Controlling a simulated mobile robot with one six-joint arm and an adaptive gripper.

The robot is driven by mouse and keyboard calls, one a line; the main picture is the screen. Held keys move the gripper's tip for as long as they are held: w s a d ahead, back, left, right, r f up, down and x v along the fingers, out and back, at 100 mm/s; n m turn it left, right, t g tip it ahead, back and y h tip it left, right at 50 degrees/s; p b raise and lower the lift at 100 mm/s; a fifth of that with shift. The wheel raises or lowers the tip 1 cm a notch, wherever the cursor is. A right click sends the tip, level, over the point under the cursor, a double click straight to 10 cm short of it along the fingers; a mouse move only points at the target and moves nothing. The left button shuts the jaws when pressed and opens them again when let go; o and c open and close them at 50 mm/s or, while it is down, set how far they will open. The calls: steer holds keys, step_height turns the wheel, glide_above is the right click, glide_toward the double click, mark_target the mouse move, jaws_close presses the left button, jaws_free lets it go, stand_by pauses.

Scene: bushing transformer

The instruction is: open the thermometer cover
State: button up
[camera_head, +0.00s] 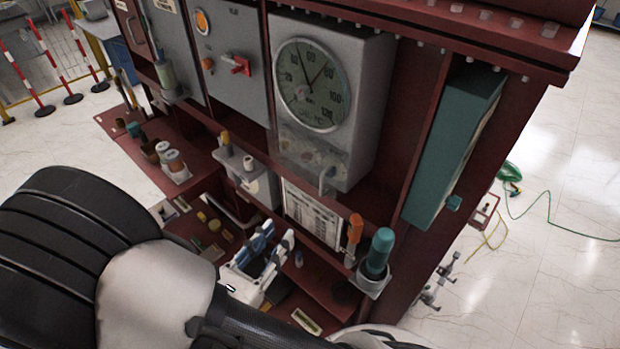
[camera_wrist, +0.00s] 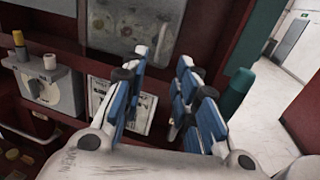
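The thermometer (camera_head: 313,85) is a round white dial on a grey box, in the upper middle of the head view. A clear-looking cover (camera_head: 308,153) shows on the box front below the dial and appears closed. A small pale handle (camera_head: 327,180) stands out at its lower right. The wrist view shows the lower cover (camera_wrist: 122,28) and the handle (camera_wrist: 160,42) just beyond my fingertips. My gripper (camera_head: 262,262) is below the box in the head view. In the wrist view, its blue-and-white fingers (camera_wrist: 160,80) are spread with nothing between them.
A teal box (camera_head: 455,145) stands to the right of the thermometer. An orange-handled piece (camera_head: 354,232) and a teal cylinder (camera_head: 379,252) stand below right. A grey switch unit (camera_head: 248,178) and a printed label (camera_head: 312,212) are below left.

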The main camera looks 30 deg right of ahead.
mark_target(321, 182)
steer(key=b+x, duration=0.1)
steer(key=x, duration=1.6)
steer(key=shift+s+d+b, duration=0.15)
steer(key=shift+d+b, duration=0.05)
steer(key=shift+b, duration=0.2)
steer(key=shift+c, duration=0.2)
jaws_close()
